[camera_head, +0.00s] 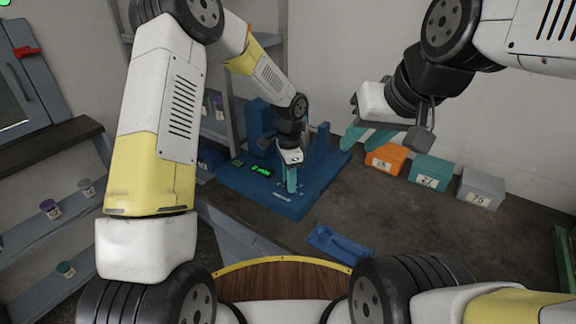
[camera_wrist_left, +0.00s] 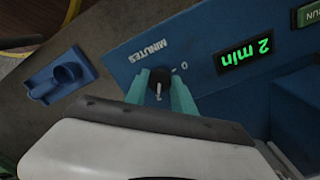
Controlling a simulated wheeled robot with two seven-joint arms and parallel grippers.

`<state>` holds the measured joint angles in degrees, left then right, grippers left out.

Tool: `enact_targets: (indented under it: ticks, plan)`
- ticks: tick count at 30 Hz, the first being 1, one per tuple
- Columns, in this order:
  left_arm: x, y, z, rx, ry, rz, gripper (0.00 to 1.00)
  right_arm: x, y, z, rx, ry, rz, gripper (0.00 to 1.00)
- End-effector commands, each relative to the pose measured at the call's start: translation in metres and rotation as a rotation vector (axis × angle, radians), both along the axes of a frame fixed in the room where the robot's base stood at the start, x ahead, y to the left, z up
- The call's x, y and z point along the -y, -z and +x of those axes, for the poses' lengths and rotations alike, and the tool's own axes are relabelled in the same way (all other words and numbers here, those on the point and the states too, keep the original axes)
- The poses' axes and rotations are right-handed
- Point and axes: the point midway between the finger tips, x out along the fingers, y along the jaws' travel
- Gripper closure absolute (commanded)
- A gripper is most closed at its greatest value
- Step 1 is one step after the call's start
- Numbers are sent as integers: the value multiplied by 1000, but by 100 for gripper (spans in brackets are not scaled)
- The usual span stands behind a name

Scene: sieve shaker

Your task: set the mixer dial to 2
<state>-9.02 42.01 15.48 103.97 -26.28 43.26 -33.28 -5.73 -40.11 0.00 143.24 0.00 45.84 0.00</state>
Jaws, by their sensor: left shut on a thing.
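The blue machine (camera_head: 235,182) stands on the bench. Its green display (camera_head: 261,171) reads "2 min" in the left wrist view (camera_wrist_left: 246,54). The dark dial (camera_wrist_left: 159,82) sits beside the word MINUTES and a 0 mark, with a pale pointer line on it. My left gripper (camera_head: 291,180) is shut on the dial, and its teal fingers (camera_wrist_left: 165,98) are either side of it. The fingers hide part of the dial's scale. My right gripper (camera_head: 368,138) hangs in the air right of the machine, with its teal fingers apart and empty.
Orange (camera_head: 385,158), teal (camera_head: 430,171) and grey (camera_head: 481,187) labelled boxes stand along the back wall. A small blue holder (camera_head: 340,244) lies on the bench right of the machine. Shelves with small jars (camera_head: 50,208) are at the left. The bench's middle right is clear.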

Motion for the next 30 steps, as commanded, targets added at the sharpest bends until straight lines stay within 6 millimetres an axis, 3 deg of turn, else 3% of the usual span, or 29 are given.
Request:
enact_targets:
  ticks: [1,2,5,16,30]
  plan:
    - [0,-2,2,5,-1,-2,100,0,0,0,0,0,0,67]
    - [0,-2,2,5,-1,-2,66,0,0,0,0,0,0,67]
    - [0,-1,1,3,-1,-1,48,0,0,0,0,0,0,67]
    - [0,-5,1,2,-1,0,48,0,0,0,0,0,0,67]
    - [0,-73,4,5,-1,-2,48,0,0,0,0,0,0,67]
